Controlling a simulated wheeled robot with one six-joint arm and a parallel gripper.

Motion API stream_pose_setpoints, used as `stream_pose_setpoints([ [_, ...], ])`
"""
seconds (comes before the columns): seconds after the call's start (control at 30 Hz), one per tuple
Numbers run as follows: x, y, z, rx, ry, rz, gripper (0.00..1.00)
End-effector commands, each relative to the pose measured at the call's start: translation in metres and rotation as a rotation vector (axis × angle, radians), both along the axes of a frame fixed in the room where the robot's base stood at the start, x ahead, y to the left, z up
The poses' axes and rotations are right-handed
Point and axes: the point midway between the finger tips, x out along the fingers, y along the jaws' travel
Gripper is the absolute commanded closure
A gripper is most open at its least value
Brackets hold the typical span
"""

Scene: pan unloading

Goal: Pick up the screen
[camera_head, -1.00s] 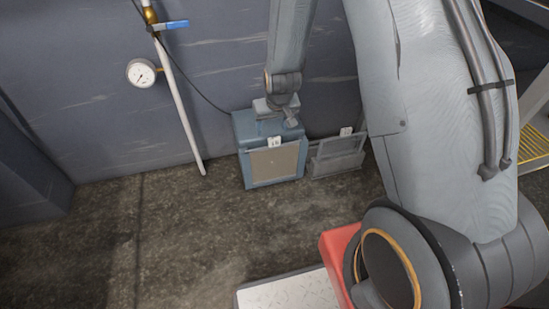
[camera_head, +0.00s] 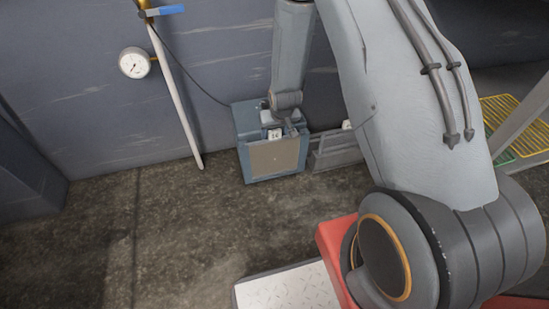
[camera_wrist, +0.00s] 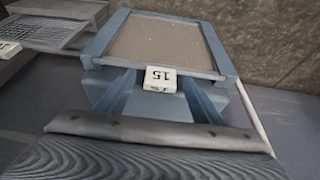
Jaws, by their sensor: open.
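The screen (camera_head: 275,158) is a flat tan mesh panel in a grey-blue frame. It stands at the front of a blue box (camera_head: 243,128) by the wall, with a white numbered tag on its top edge. In the wrist view the screen (camera_wrist: 165,42) fills the upper middle, its tag (camera_wrist: 160,78) on the edge nearest me. My gripper (camera_head: 290,128) is open, just above the box top near the tag. Whether any part touches the box cannot be told.
A grey rack (camera_head: 337,153) with a panel and white tag stands right of the box. A gauge (camera_head: 134,63) and white pipe (camera_head: 178,100) are on the wall at left.

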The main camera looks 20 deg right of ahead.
Motion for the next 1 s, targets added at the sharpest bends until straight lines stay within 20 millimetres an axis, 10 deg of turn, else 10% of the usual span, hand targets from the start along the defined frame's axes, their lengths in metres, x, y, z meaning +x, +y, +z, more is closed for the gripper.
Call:
stream_pose_setpoints([
  [0.23,0.002,0.001,-0.003,0.0,-0.001,0.001,0.39],
  [0.5,0.002,0.001,-0.003,0.0,-0.001,0.002,0.83],
  [1.0,0.003,0.001,0.013,0.0,-0.004,0.002,0.85],
])
